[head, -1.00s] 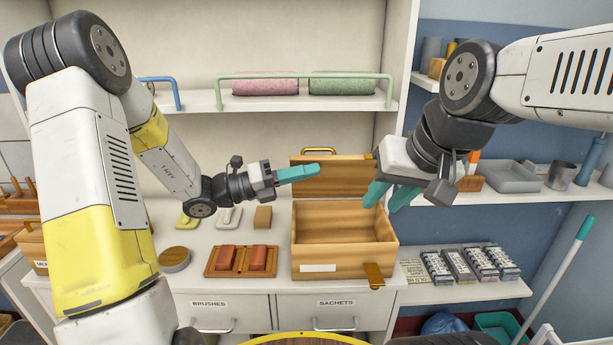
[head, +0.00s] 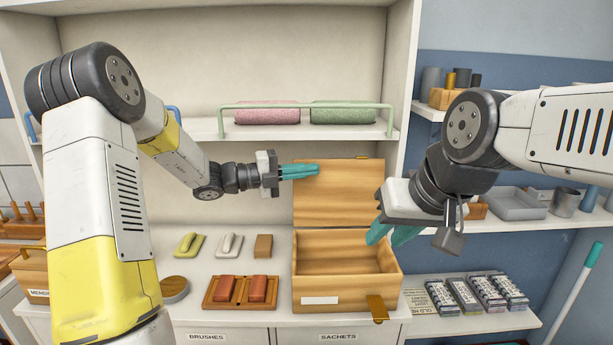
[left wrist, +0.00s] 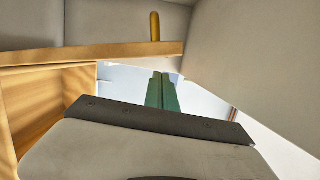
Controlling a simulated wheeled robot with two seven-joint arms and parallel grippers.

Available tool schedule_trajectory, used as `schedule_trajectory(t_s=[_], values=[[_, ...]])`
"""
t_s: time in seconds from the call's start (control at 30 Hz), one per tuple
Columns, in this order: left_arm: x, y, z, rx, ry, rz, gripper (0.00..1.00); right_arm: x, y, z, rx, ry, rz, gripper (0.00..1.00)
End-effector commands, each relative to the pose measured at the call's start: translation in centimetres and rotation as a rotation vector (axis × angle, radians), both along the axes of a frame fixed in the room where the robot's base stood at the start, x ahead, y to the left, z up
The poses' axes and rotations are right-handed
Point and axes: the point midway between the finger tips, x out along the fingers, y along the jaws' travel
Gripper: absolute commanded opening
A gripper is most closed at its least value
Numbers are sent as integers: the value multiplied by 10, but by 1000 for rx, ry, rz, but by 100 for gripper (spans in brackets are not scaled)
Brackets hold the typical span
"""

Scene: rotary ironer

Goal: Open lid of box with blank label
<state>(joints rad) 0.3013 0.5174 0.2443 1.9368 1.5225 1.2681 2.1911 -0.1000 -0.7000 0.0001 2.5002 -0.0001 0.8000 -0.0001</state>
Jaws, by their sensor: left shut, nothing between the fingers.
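The wooden box (head: 345,292) with a blank white label (head: 320,300) stands on the counter. A brass hasp hangs at its front right. Its lid (head: 340,200) stands up at the rear edge, and the box is open and looks empty. My left gripper (head: 312,170) is shut and empty at the lid's upper left; I cannot tell if it touches. My right gripper (head: 392,235) is open and empty above the box's right side.
A tray with two reddish-brown blocks (head: 240,292) and a round tin (head: 174,290) sit left of the box. Brushes and a small block are behind them. A shelf with pink and green rolls (head: 343,115) hangs above. Right shelves hold several patterned packs (head: 465,295).

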Motion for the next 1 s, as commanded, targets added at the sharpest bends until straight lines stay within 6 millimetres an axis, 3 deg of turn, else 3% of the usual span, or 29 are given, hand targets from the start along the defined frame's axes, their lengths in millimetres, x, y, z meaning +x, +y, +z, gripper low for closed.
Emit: schedule_trajectory(t_s=[0.77,1.0], values=[[8,1,0,0,-2,0,0,0,0,0,0,0,0,32],[2,29,-1,1,-2,4,0,0,0,0,0,0,0,32]])
